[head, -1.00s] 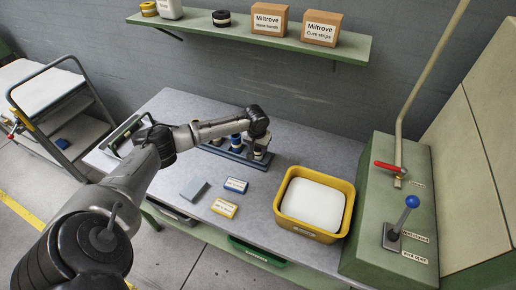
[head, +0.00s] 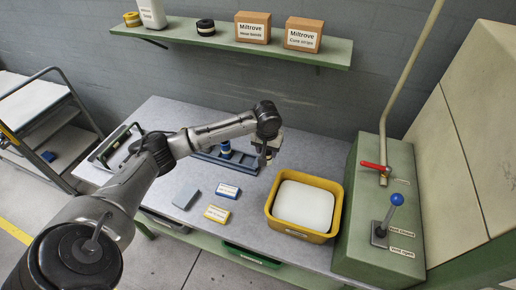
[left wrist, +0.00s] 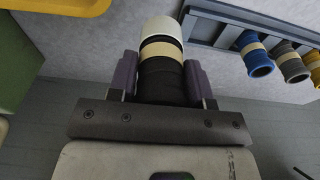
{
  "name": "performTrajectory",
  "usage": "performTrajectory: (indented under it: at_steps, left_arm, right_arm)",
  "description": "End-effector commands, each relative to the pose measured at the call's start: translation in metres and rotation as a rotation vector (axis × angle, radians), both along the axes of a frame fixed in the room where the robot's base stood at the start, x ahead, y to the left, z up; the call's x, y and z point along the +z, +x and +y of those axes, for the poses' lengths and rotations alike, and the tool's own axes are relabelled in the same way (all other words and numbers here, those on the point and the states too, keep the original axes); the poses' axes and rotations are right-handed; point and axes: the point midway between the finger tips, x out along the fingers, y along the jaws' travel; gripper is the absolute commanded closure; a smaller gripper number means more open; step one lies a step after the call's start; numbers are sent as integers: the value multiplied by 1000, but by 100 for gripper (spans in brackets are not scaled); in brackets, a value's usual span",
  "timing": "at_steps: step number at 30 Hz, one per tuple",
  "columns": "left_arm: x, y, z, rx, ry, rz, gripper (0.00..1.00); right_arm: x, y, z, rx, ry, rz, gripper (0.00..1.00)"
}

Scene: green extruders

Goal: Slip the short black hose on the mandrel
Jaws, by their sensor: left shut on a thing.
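My left gripper (head: 268,156), in the head view, is over the bench at the right end of the blue-grey rack (head: 208,156). In the left wrist view its purple fingers (left wrist: 162,78) are shut on a black hose (left wrist: 160,82) with a cream band. A white cylindrical piece (left wrist: 162,29) shows at the hose's far end; I cannot tell whether it is the mandrel. The rack (left wrist: 218,22) holds a blue hose (left wrist: 252,52), a grey one (left wrist: 290,63) and another at the edge, apart from the held hose. My right gripper is out of view.
A yellow tub (head: 331,222) with white contents stands right of the gripper. A green machine (head: 352,232) with a red-handled valve (head: 375,166) and blue-knobbed lever (head: 396,200) is further right. Small boxes (head: 228,191) lie in front. A shelf (head: 180,38) hangs above.

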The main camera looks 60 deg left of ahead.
Motion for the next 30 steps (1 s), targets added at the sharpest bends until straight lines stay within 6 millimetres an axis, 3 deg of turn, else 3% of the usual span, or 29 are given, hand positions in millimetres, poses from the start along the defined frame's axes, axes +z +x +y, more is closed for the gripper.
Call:
performTrajectory:
  at_steps: [5, 11, 24, 30]
  left_arm:
    - [8, 12, -9, -2, -2, -7, 84]
    - [6, 16, -4, 3, -2, 0, 84]
    - [-44, -9, 75, 4, 0, 4, 84]
    - [-57, -16, 98, 3, 1, 0, 84]
  right_arm:
    - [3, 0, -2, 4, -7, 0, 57]
    - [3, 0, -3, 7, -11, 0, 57]
    - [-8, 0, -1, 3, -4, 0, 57]
    - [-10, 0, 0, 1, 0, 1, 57]
